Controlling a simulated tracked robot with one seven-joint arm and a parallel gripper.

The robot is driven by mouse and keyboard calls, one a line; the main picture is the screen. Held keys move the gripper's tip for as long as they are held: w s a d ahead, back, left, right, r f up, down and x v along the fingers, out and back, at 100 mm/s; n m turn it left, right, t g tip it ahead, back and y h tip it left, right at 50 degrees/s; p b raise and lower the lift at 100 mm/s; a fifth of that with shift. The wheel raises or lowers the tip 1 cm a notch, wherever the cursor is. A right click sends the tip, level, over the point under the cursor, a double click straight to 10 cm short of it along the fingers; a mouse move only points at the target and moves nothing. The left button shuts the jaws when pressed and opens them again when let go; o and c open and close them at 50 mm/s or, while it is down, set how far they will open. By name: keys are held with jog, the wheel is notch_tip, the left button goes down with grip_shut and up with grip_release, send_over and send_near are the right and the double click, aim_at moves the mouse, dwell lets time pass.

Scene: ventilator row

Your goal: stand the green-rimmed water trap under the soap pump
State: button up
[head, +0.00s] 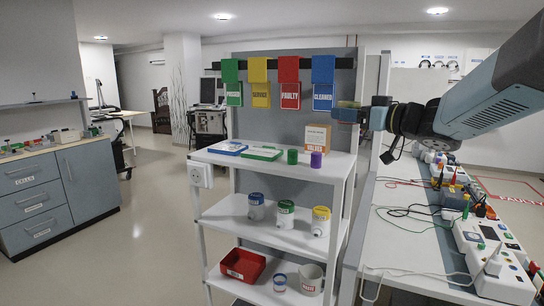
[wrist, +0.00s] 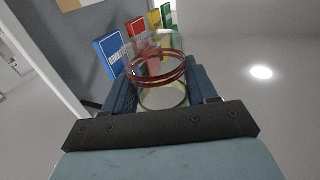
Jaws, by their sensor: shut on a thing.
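My gripper (head: 347,112) is raised at the right end of the hanging tags, above the shelf unit. In the wrist view my gripper (wrist: 163,90) is shut on a clear cylinder (wrist: 160,72) with dark red bands and a pale yellow-green ring at its near end. In the head view the held thing is small and hard to make out. A white cup with a green rim (head: 286,213) stands on the middle shelf, between a blue-rimmed cup (head: 256,206) and a yellow-rimmed cup (head: 320,221). I cannot make out a soap pump.
The shelf unit's top shelf (head: 275,171) holds a cardboard box (head: 318,138), green and purple cylinders and flat trays. A red bin (head: 243,265) and a mug (head: 310,280) sit on the lower shelf. A bench (head: 402,240) with cables and devices stands right. Cabinets (head: 55,190) stand left.

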jog(key=w+f, duration=0.3)
jog(key=w, duration=0.1)
jog(key=w+a+f, duration=0.1)
jog(key=w+f, duration=0.2)
jog(key=w, duration=0.1)
jog(key=w+f, duration=0.3)
jog(key=w, duration=0.2)
jog(key=shift+a, duration=0.15)
jog(key=shift+w+f, duration=0.4)
notch_tip(320, 180, down, 3)
jog(key=shift+w+f, duration=0.1)
jog(key=shift+f, duration=0.05)
jog(key=o, duration=0.7)
jog(key=shift+o, duration=0.3)
